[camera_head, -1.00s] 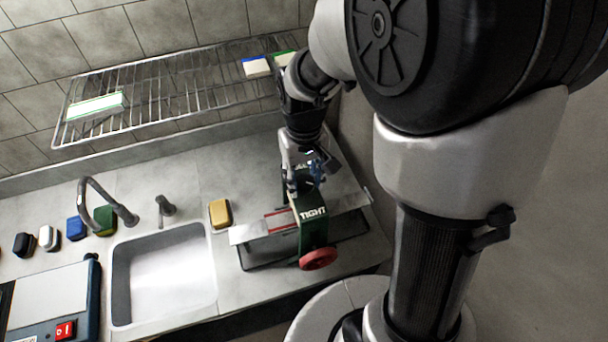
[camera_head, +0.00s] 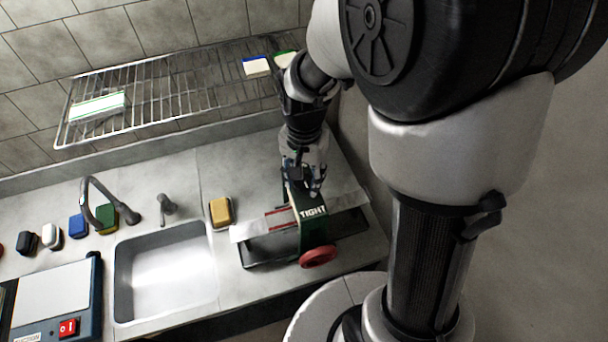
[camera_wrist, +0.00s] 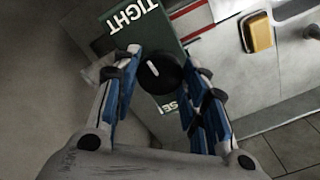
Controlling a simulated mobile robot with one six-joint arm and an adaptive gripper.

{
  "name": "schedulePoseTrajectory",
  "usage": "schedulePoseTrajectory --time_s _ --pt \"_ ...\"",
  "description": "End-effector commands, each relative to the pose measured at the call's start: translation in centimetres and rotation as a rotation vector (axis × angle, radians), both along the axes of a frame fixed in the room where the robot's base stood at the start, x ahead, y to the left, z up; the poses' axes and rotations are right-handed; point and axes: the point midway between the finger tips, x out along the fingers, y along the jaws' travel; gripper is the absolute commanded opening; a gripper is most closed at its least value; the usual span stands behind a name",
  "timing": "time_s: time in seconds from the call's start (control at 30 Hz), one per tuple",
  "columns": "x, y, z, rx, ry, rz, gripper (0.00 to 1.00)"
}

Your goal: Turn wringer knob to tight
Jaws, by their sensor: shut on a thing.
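The green wringer (camera_head: 313,228) stands on the counter right of the sink, with the word TIGHT on its top face and a red wheel (camera_head: 318,257) at its front. In the wrist view its black round knob (camera_wrist: 161,72) carries a white pointer mark. The mark lies slanted, and I cannot tell that it points squarely at TIGHT (camera_wrist: 133,14). The other label is partly hidden, with only its last letters showing. My gripper (camera_wrist: 165,80) has its fingers on both sides of the knob, shut on it. In the head view my gripper (camera_head: 304,180) is over the wringer's top and hides the knob.
A white cloth strip with red stripes (camera_head: 279,220) runs through the wringer. A yellow sponge (camera_head: 221,211) lies between it and the sink (camera_head: 165,275). A wire rack (camera_head: 150,100) hangs on the wall behind. A device with a red switch (camera_head: 67,327) is at lower left.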

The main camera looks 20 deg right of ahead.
Motion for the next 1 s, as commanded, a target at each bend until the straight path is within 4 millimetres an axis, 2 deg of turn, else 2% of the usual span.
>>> schedulePoseTrajectory --time_s 0.67,0.7,1.0 --pt "0.06 0.01 0.04 0.001 -0.002 -0.069 0.16" --pt "0.06 0.01 0.04 0.001 -0.002 -0.069 0.40" --pt "0.03 0.00 0.02 0.001 -0.001 -0.067 0.60"
